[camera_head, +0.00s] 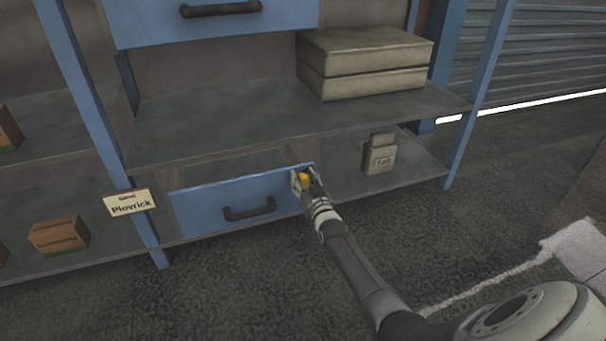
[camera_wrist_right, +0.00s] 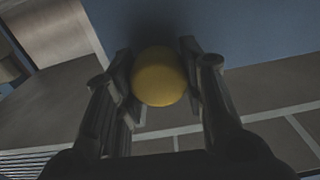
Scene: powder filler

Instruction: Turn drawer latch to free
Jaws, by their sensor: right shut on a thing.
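The blue lower drawer (camera_head: 195,212) has a dark handle (camera_head: 249,209) on its front. A yellow round latch (camera_head: 303,178) sits at the drawer's upper right corner, and it also shows in the right wrist view (camera_wrist_right: 159,77). My right gripper (camera_head: 307,181) is at that corner, with its two fingers on either side of the yellow latch, shut on it. The fingers hide part of the latch, so its turn angle cannot be told. My left gripper is in neither view.
The drawer is in a blue-framed shelf unit (camera_head: 459,150). An upper blue drawer (camera_head: 130,22) is above. Stacked grey boxes (camera_head: 362,62) lie on the middle shelf. A small container (camera_head: 379,157) stands right of the gripper. A sign (camera_head: 129,202) hangs at left. The floor in front is clear.

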